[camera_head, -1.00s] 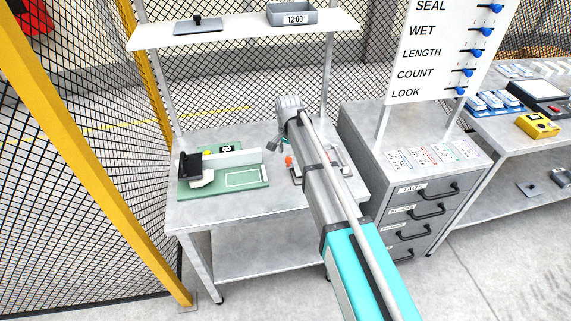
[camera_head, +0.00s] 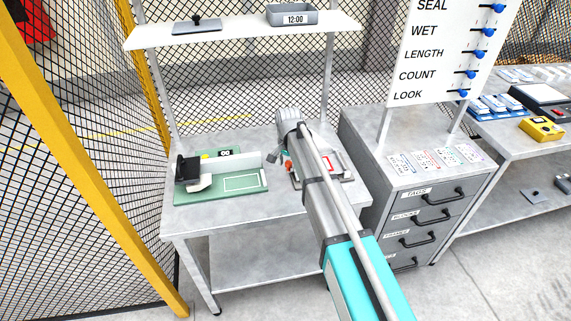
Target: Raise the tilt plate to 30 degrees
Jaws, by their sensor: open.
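A flat plate with a red-outlined white label (camera_head: 333,162) lies on the right part of the grey bench, partly hidden behind my arm; it may be the tilt plate, and its angle cannot be read. A small orange-red part (camera_head: 287,165) shows at its left side. My gripper (camera_head: 273,158) is small in view, open, and points down just left of that part; whether it touches anything cannot be told. A green fixture (camera_head: 250,183) with a black block (camera_head: 188,168), a pale upright fence and a small dark display stands to the left.
The bench (camera_head: 225,219) has free room along its front edge. A drawer cabinet (camera_head: 430,205) stands at right, and a mesh fence with a yellow post (camera_head: 95,170) at left.

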